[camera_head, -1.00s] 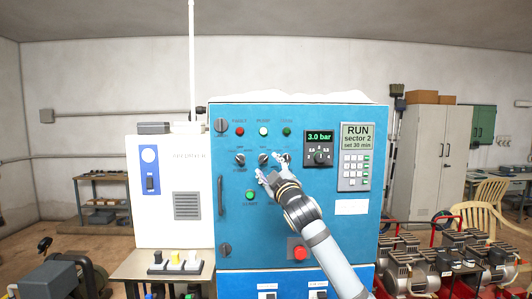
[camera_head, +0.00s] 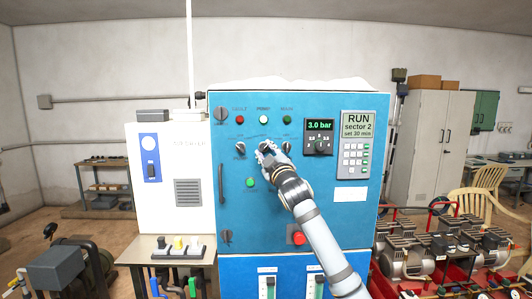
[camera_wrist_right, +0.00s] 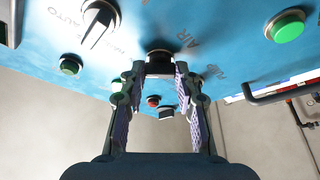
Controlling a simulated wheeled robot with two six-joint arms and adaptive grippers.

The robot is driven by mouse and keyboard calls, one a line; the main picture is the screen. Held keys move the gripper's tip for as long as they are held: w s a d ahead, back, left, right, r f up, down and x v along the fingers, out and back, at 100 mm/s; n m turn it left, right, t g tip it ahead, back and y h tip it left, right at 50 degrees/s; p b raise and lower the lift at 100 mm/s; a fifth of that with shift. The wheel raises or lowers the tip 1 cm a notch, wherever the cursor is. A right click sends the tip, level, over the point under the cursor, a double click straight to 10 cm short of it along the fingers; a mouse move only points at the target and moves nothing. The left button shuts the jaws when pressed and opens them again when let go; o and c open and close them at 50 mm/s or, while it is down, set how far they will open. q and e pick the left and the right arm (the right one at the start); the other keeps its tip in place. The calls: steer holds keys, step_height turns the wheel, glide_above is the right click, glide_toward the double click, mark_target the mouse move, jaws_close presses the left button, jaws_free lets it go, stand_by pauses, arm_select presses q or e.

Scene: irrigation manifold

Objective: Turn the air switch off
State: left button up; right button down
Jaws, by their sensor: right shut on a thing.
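The air switch (camera_wrist_right: 160,55) is a black knob on the blue panel, with the word AIR beside it in the right wrist view. It is the middle of three knobs in a row in the head view, and my gripper covers most of it there. My right gripper (camera_head: 266,148) is shut on this knob. In the right wrist view the right gripper's fingers (camera_wrist_right: 158,72) stand on either side of it. The knob's pointer is hidden, so I cannot tell which way it points. My left gripper is not in view.
Another knob on the left (camera_head: 240,148) and one on the right (camera_head: 287,147) flank the switch closely. A green button (camera_head: 251,182) sits below, and a red button (camera_head: 298,238) lower right. Lamps are above, including a white lamp (camera_head: 264,120). A pressure display (camera_head: 319,126) is to the right.

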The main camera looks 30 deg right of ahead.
steer(key=shift+d+r+n+g+y+p, duration=0.15)
steer(key=shift+n+y+p, duration=0.1)
steer(key=shift+n+p, duration=0.85)
steer(key=shift+a+r+n+g+y+p, duration=0.1)
steer(key=shift+r+n+g+y+p, duration=0.3)
steer(key=shift+p, duration=1.2)
steer(key=shift+d+f+n+t+y+p, duration=0.1)
steer(key=shift+n+y+p, duration=0.05)
steer(key=shift+n+p, duration=1.05)
steer(key=shift+f+n+g+p, duration=0.15)
steer(key=shift+n+g+p, duration=0.1)
steer(key=shift+n+p, duration=0.35)
steer(key=shift+n+g+y, duration=0.5)
steer(key=shift+n+g, duration=0.1)
steer(key=shift+n, duration=0.9)
steer(key=c, duration=1)
jaws_free()
steer(key=shift+o, duration=0.2)
